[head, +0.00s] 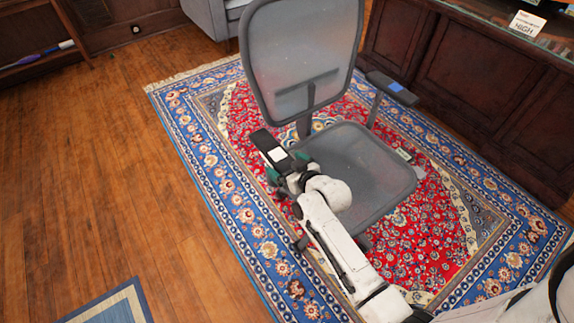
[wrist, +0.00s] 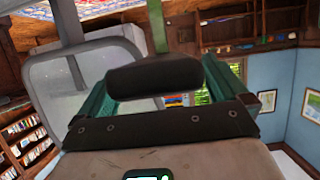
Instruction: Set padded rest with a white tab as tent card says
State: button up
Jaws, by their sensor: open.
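An office chair with a grey mesh seat (head: 362,172) and backrest (head: 300,60) stands on the rug. Its near-left padded rest (head: 264,141) is dark and has a white tab (head: 277,154) on top. The other padded rest (head: 393,88), at the far right of the seat, has a blue tab. The tent card (head: 527,24) on the cabinet at upper right reads "HIGH". My gripper (head: 286,167) is open at the near end of the white-tabbed rest. In the wrist view a dark pad (wrist: 155,76) shows between the green fingers; contact cannot be told.
The red and blue patterned rug (head: 215,165) lies under the chair. A dark wood cabinet (head: 465,70) runs along the right. A grey armchair (head: 208,15) stands behind. Bare wood floor (head: 95,170) is clear at left.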

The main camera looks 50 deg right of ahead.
jog(key=shift+c, duration=0.3)
jog(key=c, duration=1.4)
jog(key=shift+o, duration=0.2)
jog(key=shift+w+r+p, duration=0.1)
jog(key=shift+r+p, duration=1.35)
jog(key=shift+r, duration=0.45)
jog(key=o, duration=1.1)
jog(key=shift+r, duration=0.1)
jog(key=o, duration=0.3)
jog(key=shift+f, duration=0.2)
jog(key=p+v, duration=0.1)
jog(key=v, duration=1)
